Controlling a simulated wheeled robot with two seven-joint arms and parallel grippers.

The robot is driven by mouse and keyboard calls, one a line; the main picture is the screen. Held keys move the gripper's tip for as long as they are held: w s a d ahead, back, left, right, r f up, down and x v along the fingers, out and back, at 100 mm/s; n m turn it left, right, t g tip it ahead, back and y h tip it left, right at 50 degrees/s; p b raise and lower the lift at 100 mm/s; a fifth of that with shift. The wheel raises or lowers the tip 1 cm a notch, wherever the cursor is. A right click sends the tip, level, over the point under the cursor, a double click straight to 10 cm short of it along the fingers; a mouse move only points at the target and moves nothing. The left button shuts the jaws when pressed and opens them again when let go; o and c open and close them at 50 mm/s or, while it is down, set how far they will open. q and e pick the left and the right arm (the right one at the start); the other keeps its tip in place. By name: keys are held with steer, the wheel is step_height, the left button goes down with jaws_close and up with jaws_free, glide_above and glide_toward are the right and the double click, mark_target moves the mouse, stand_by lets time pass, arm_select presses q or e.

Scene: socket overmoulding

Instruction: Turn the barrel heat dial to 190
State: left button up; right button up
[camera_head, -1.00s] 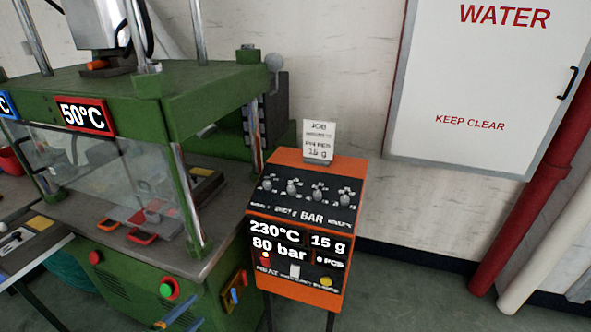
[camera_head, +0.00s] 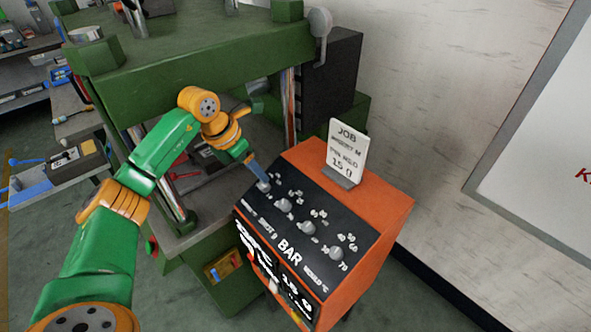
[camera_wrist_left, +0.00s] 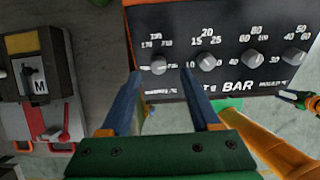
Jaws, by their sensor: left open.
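The barrel heat dial is the leftmost small grey knob (camera_head: 263,186) on the control box's sloping black panel. In the left wrist view the knob (camera_wrist_left: 158,65) has small numbers around its top, which look like 170, 190 and 210; where it points is unclear. My left gripper (camera_head: 256,172) reaches down to this knob, its blue fingers partly covering it. In the wrist view the open left gripper (camera_wrist_left: 160,74) has one fingertip on each side of the knob; contact cannot be told.
Other knobs (camera_head: 284,205) stand in a row to the right on the panel. A job card (camera_head: 346,152) stands on top of the orange control box (camera_head: 385,205). The green press (camera_head: 190,60) rises behind my left arm. Open floor and wall lie to the right.

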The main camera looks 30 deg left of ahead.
mark_target(262, 185)
arm_select(q)
steer(key=f, duration=0.2)
steer(key=f+p, duration=0.1)
steer(key=f, duration=0.1)
steer(key=w+f, duration=0.1)
steer(key=f, duration=0.1)
steer(key=shift+a+p, duration=0.1)
steer(key=shift+p, duration=0.25)
steer(key=shift+w+d+f, duration=0.2)
steer(key=shift+d, duration=0.05)
steer(key=shift+s+a, duration=0.1)
jaws_close()
arm_select(e)
steer(key=shift+s+a+r, duration=0.2)
steer(key=shift+s+r, duration=0.05)
steer(key=shift+r, duration=0.25)
steer(key=shift+s+a+r, duration=0.2)
steer(key=shift+r, duration=0.3)
